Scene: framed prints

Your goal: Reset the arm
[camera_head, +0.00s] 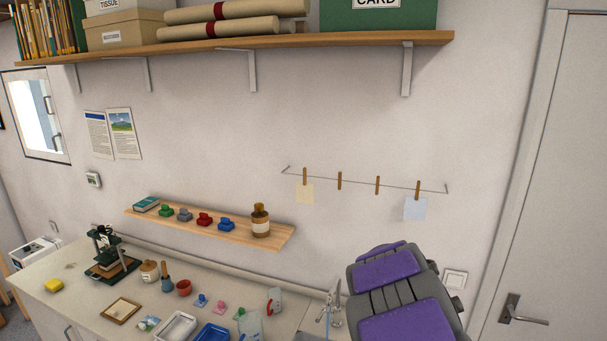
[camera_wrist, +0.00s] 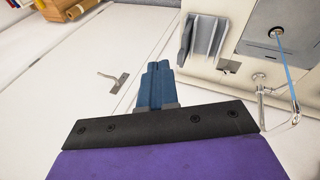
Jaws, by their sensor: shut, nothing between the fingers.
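My gripper (camera_wrist: 157,70) shows in the wrist view as two blue fingers pressed together, with nothing between them. It is clear of the surfaces around it. In the head view my folded purple and grey arm fills the lower right, in front of the wall and the counter's right end. My fingers cannot be made out there.
The counter (camera_head: 60,291) holds a small press (camera_head: 107,252), a white tray (camera_head: 176,327) and several small items. A tap (camera_head: 334,305) stands close left of my arm. A wall shelf (camera_head: 275,238) holds colored stamps. A door (camera_head: 555,190) is at right.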

